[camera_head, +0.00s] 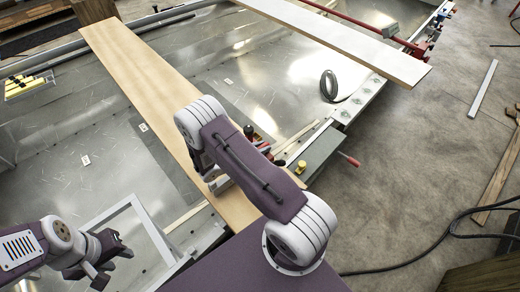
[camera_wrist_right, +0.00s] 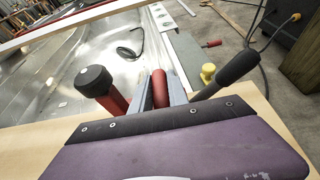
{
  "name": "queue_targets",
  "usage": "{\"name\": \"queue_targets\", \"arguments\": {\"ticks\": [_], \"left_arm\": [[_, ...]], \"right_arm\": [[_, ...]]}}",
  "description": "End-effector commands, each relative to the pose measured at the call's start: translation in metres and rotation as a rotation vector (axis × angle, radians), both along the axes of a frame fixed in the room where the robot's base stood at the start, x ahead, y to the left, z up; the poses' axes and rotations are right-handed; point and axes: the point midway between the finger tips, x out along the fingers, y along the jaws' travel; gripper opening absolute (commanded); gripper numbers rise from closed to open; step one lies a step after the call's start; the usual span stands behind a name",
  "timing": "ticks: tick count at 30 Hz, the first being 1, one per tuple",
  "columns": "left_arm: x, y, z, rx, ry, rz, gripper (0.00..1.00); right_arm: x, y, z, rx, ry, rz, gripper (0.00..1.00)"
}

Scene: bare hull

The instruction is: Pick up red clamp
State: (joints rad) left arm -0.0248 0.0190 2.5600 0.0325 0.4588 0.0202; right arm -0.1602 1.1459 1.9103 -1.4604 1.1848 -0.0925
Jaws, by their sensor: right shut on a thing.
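The red clamp shows in the right wrist view as a red cylinder (camera_wrist_right: 160,86) between the two grey fingers of my right gripper (camera_wrist_right: 161,92), which is shut on it. A black knob (camera_wrist_right: 94,80) on a red stem stands left of the fingers, and a black handle (camera_wrist_right: 232,72) slants up on the right. In the head view only a small red and black part (camera_head: 254,136) shows past my right arm, which hides most of the clamp and gripper. My left gripper (camera_head: 112,262) is open and empty at the lower left.
A long wooden plank (camera_head: 140,80) lies under my right arm, across a shiny metal hull floor (camera_head: 85,115). A second plank (camera_head: 345,40) lies at the upper right. A dark coil (camera_head: 328,85), a yellow knob (camera_head: 301,167) and a red-handled tool (camera_head: 349,159) are nearby.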

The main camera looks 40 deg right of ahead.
Motion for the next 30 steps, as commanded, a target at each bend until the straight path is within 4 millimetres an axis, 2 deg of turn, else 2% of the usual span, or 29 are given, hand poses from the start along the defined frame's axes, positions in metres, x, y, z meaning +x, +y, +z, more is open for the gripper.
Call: {"name": "queue_targets", "arguments": {"ticks": [5, 11, 24, 30], "left_arm": [[0.0, 0.0, 0.002, 0.0, 0.0, 0.0, 0.36], [0.0, 0.0, 0.005, 0.0, 0.0, 0.0, 0.36], [0.0, 0.0, 0.008, 0.0, 0.0, 0.0, 0.36], [0.0, 0.0, 0.008, 0.0, 0.0, 0.0, 0.36]], "right_arm": [[0.001, 0.0, 0.016, -0.003, -0.003, 0.0, 0.0], [-0.002, -0.001, 0.046, -0.003, -0.003, 0.0, 0.0], [-0.091, -0.013, 0.096, -0.004, -0.001, 0.001, 0.0], [-0.111, -0.016, 0.108, -0.004, -0.002, 0.001, 0.0]]}}
